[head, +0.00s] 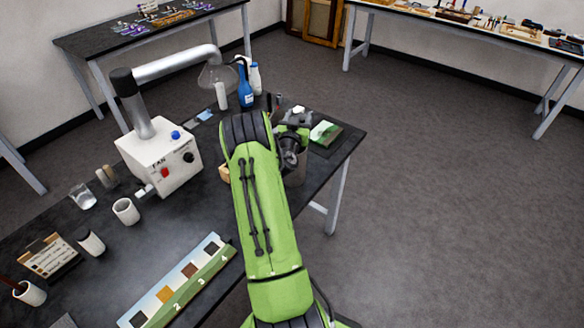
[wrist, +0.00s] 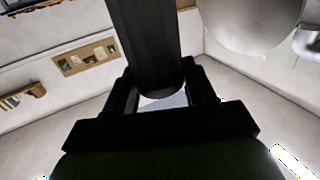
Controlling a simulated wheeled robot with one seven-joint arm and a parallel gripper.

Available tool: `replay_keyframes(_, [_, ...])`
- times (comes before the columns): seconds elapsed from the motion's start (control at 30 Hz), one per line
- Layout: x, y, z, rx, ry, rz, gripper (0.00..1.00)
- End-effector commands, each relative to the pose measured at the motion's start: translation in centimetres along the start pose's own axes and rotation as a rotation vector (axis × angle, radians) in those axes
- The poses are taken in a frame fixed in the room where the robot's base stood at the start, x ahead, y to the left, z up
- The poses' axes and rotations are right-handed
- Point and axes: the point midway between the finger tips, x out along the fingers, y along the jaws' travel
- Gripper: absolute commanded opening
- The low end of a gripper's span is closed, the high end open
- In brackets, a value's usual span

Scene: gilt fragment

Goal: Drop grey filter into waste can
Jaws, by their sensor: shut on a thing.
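My gripper (wrist: 163,90) is shut on a dark cylindrical thing (wrist: 148,45) in the wrist view. Its rounded end sits between the two fingers. I cannot tell for sure whether it is the grey filter. A small pale patch shows between the fingers, too little to name. In the head view my green arm hides much of the area around my gripper, which is near the far right end of the black bench (head: 70,225). A dark grey container (head: 298,174), perhaps the waste can, shows partly just right of my arm, below the wrist.
A white fan box (head: 160,165) with a jointed duct and clear hood stands left of my arm. Blue and white bottles (head: 246,90) stand behind. A numbered colour chart (head: 182,280), cups and a glass lie nearer. Open floor lies to the right.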

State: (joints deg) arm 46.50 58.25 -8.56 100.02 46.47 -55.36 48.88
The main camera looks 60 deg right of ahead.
Motion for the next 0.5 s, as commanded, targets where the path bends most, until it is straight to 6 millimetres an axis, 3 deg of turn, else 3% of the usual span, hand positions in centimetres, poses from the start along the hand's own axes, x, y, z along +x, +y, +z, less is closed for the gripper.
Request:
replay_keyframes(0.23, [0.02, -0.02, 0.14, 0.001, 0.003, -0.001, 0.08])
replay_keyframes(0.27, [0.02, -0.02, 0.13, 0.001, 0.003, -0.001, 0.58])
replay_keyframes(0.43, [0.02, -0.02, 0.12, 0.001, 0.002, -0.001, 0.84])
replay_keyframes(0.5, [0.02, -0.03, 0.12, 0.001, 0.002, -0.001, 0.84])
